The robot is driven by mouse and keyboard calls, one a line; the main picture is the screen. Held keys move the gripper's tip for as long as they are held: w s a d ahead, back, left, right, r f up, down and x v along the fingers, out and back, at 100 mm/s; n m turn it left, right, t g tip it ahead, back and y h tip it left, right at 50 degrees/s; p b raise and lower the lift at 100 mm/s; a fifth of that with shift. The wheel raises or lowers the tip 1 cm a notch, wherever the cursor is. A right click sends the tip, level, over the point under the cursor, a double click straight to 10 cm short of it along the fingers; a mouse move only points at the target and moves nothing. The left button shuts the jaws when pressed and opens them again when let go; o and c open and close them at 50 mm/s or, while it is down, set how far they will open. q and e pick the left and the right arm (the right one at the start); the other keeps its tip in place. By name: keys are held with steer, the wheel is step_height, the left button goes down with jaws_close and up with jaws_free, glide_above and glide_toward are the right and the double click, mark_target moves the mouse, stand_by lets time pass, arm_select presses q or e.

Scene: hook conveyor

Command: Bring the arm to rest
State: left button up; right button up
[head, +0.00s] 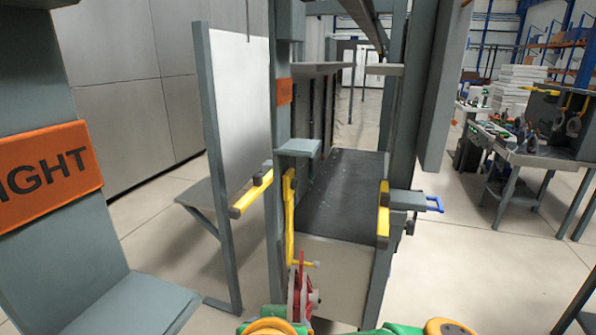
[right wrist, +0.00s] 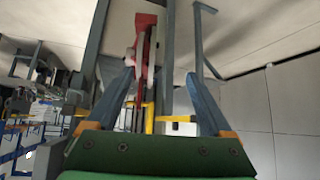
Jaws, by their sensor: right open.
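My right gripper (right wrist: 160,76) shows in the right wrist view with its two blue-grey fingers spread apart. It is open, and I see nothing gripped. A red part (right wrist: 145,22) shows beyond and between the fingers; its distance is hard to tell. In the head view a red upright piece (head: 298,292) stands low in the middle, near the front of the conveyor frame. Green and orange parts of my own arms show along the bottom edge there. The right gripper is not clear in the head view. My left gripper is not in view.
A dark conveyor belt (head: 343,195) runs between grey posts with yellow bars (head: 252,194) and a blue hook (head: 434,204). An orange sign (head: 48,172) is on a near left post. A cluttered workbench (head: 545,157) stands at right. Open floor (head: 470,270) lies right of the conveyor.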

steer(key=s+d+f+n+g+y, duration=0.1)
steer(key=s+f+g+y, duration=0.15)
steer(key=f, duration=0.35)
steer(key=s+d+f+n+g+y, duration=0.1)
steer(key=f+g+y, duration=0.15)
steer(key=f, duration=0.25)
steer(key=s+d+f+h, duration=0.3)
steer(key=s+d+f, duration=0.25)
steer(key=d, duration=0.35)
steer(key=s+d+f+h, duration=0.2)
steer(key=s+d+f, duration=0.35)
steer(key=d, duration=0.45)
step_height(320, 180, down, 17)
steer(key=s+g+b, duration=0.1)
steer(key=s, duration=0.1)
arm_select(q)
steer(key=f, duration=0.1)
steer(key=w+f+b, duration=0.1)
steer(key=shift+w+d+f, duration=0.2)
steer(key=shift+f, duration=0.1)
arm_select(e)
steer(key=s+d+f+g, duration=0.1)
steer(key=s+f, duration=1.1)
steer(key=shift+s+d+f+n+g, duration=0.2)
steer(key=shift+s+n+g, duration=0.1)
steer(key=shift+g, duration=0.1)
